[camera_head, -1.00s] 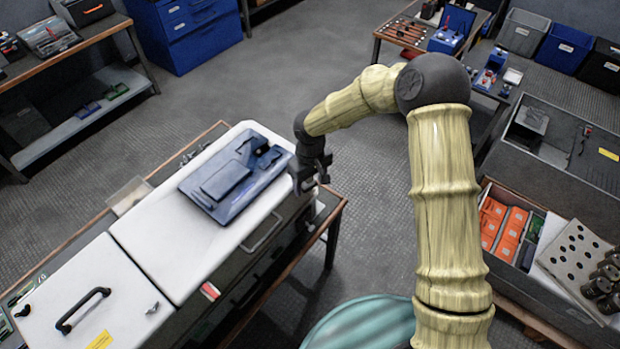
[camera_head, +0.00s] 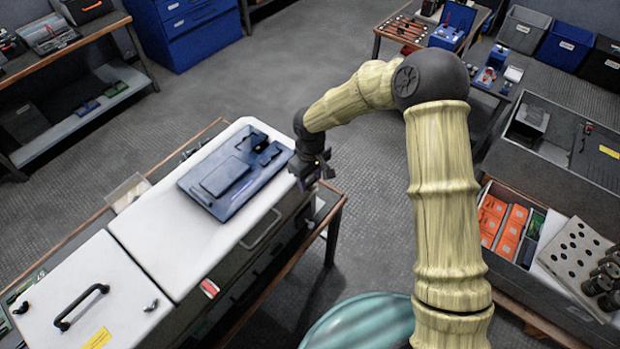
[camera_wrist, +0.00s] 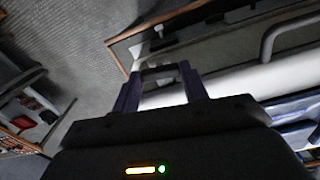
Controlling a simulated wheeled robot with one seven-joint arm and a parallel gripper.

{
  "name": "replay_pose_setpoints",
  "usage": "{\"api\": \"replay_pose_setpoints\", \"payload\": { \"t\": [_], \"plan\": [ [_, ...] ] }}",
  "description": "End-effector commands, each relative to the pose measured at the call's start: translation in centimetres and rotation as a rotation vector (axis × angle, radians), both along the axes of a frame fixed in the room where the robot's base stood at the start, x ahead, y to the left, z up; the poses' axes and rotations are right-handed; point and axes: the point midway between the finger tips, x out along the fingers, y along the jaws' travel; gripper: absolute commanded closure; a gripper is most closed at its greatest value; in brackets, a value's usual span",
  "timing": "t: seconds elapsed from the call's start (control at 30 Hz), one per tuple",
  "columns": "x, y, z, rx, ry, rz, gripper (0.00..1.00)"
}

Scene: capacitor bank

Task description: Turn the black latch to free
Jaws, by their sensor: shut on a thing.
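My gripper (camera_head: 314,176) is at the right-hand end of the white-topped cabinet (camera_head: 160,225), next to its edge. In the wrist view, the two dark fingers of my gripper (camera_wrist: 162,82) stand apart with a short dark piece, the black latch (camera_wrist: 160,71), between their tips. The gripper is shut on it. In the head view the latch is hidden by the gripper and wrist, so its exact angle cannot be told.
A blue panel (camera_head: 232,180) lies on the cabinet top near my gripper. A grey bar handle (camera_head: 261,230) is on the cabinet's front. A white lid (camera_head: 88,300) with a black handle (camera_head: 80,306) is at lower left. Open floor (camera_head: 370,190) lies right of the cabinet.

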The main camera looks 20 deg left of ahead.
Motion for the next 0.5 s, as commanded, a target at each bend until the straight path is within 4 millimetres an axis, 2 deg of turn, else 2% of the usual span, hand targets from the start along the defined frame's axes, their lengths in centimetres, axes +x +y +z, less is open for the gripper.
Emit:
{"api": "replay_pose_setpoints", "payload": {
  "t": [0.37,0.4,0.5],
  "plan": [
    [0.1,0.03,0.08,0.002,-0.003,0.036,0.79],
    [0.1,0.03,0.08,0.002,-0.003,0.036,0.53],
    [0.08,0.02,0.08,0.002,-0.003,0.036,0.35]
  ]
}}
